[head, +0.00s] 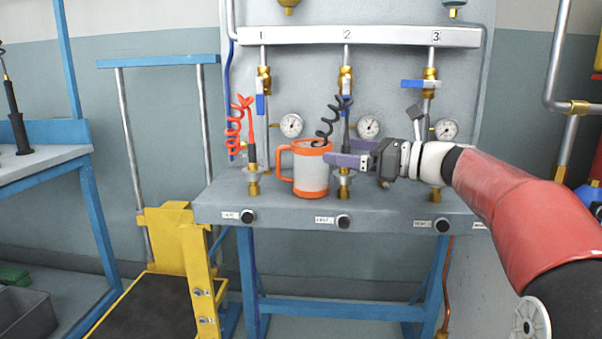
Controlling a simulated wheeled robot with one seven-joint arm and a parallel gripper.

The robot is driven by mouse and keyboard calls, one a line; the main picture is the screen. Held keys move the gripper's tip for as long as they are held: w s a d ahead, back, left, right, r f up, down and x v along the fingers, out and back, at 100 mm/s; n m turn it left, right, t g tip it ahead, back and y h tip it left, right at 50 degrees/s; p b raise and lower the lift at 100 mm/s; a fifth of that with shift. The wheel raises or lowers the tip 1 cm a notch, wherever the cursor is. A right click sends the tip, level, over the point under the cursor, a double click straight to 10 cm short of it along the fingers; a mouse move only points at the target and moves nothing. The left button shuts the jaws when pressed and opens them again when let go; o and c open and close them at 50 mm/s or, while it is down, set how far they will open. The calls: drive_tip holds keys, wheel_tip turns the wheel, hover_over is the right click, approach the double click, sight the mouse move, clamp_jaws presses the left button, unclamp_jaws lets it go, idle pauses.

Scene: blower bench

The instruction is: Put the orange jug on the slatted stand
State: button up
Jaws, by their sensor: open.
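The orange jug (311,176) stands upright on the grey bench. It has a pale grey body, orange bands at rim and base, and an orange handle on its left side. My gripper (338,153) comes in from the right, level with the jug's upper part. Its purple fingers are open, and one fingertip overlaps the right edge of the rim in the head view. I cannot tell whether it touches the jug. I cannot make out a slatted stand in this view.
The bench (390,205) carries upright nozzles with a red coiled hose (238,125) left of the jug and a black coiled hose (330,118) behind it. Gauges (291,125) and valves line the panel. A yellow lift frame (178,243) stands at the left.

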sight(329, 146)
drive_tip(key=x, duration=0.5)
drive_tip(key=shift+w+a, duration=0.15)
drive_tip(key=c, duration=1.5)
drive_tip(key=shift+r, duration=0.15)
